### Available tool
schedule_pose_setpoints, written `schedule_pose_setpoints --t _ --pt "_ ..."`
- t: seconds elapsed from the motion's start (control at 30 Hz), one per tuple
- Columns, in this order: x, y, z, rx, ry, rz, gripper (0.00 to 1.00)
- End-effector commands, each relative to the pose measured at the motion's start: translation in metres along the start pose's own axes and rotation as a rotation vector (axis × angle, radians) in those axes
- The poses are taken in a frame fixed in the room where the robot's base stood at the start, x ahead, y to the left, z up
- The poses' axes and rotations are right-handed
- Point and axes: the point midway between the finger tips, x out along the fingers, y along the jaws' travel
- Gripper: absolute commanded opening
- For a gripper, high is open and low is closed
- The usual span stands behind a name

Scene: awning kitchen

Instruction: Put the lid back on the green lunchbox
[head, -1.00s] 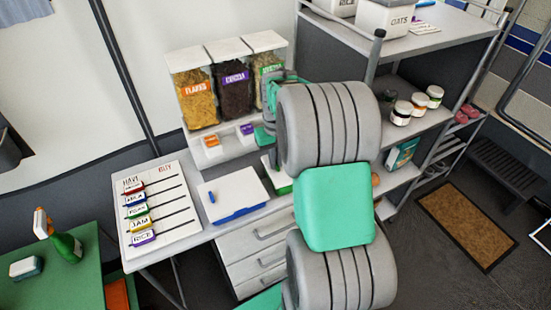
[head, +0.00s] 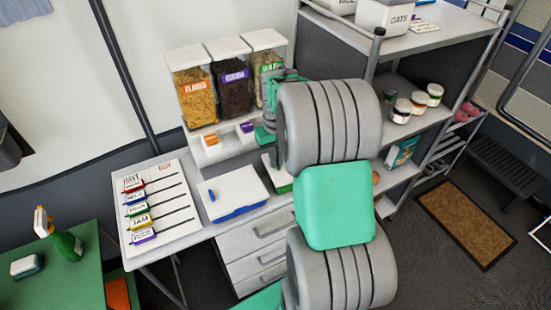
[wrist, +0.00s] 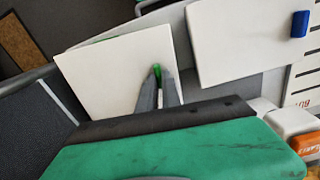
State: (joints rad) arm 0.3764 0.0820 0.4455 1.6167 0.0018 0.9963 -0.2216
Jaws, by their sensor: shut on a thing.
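The white lid (wrist: 95,75) of the green lunchbox fills the middle left of the wrist view, with its small green handle (wrist: 157,72) between my fingertips. My gripper (wrist: 158,80) is shut on this handle. A thin green edge of the lunchbox (wrist: 135,35) shows past the lid's far side. In the head view, the green lunchbox (head: 284,188) shows as a sliver on the counter, mostly hidden behind my arm. The lid is over the box. I cannot tell whether it is seated or slightly above it.
A blue lunchbox (head: 240,212) with a white lid and blue handle stands close to the left. A list board (head: 165,215) lies further left. Cereal dispensers (head: 235,85) stand behind. Shelves with jars (head: 402,110) rise on the right.

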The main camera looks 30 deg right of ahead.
Motion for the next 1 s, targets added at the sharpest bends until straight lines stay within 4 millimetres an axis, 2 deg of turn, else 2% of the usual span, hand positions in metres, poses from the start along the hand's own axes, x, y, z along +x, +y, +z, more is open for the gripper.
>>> schedule_pose_setpoints --t 1.0 --pt "0.0072 -0.0001 0.0 0.0 0.0 0.0 0.0"
